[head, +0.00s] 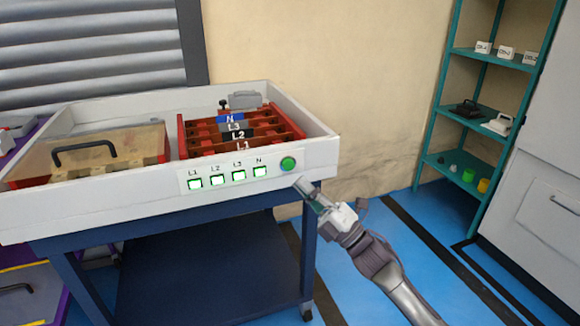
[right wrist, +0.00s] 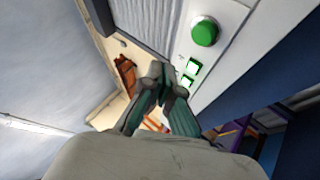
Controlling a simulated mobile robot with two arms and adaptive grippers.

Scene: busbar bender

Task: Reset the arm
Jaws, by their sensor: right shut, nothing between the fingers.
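My right gripper (head: 306,190) is shut and empty in the head view, at the right front corner of the white bench tray (head: 100,212). Its fingertips are close to the front panel, just below and right of a round green button (head: 288,163); I cannot tell whether they touch the panel. In the right wrist view the closed fingers (right wrist: 163,75) point toward the panel, and the green button (right wrist: 205,32) is above and to their right, apart from them. My left gripper is in neither view.
Lit green squares (head: 226,178) marked L1, L2, L3 and N line the panel. Red holders (head: 190,135) with labelled bars and a handled wooden cover (head: 120,150) sit in the tray. A teal shelf (head: 455,112) stands right. Blue floor (head: 350,285) lies clear below my right arm.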

